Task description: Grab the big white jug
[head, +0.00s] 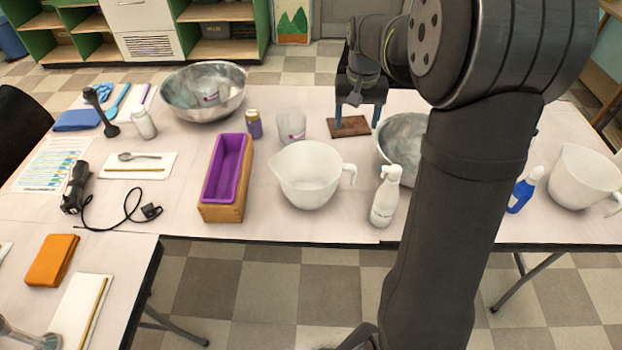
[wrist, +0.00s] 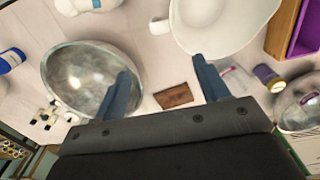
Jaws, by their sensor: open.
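A big white jug (head: 309,176) with a handle on its right stands upright at the table's front middle. It also shows at the top of the wrist view (wrist: 222,25), its handle at its left. A second white jug (head: 582,178) stands at the table's right end. My gripper (head: 363,115) is open and empty at the back of the table, behind the middle jug and apart from it. In the wrist view my two blue fingers (wrist: 161,66) are spread, with bare table and a brown wooden piece (wrist: 174,96) showing between them.
A metal bowl (wrist: 92,78) sits beside my left finger in the wrist view. A white spray bottle (head: 385,196) stands just right of the middle jug. A clear cup (head: 291,126) stands behind it, and a purple-lined wooden mold (head: 226,170) lies left of it.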

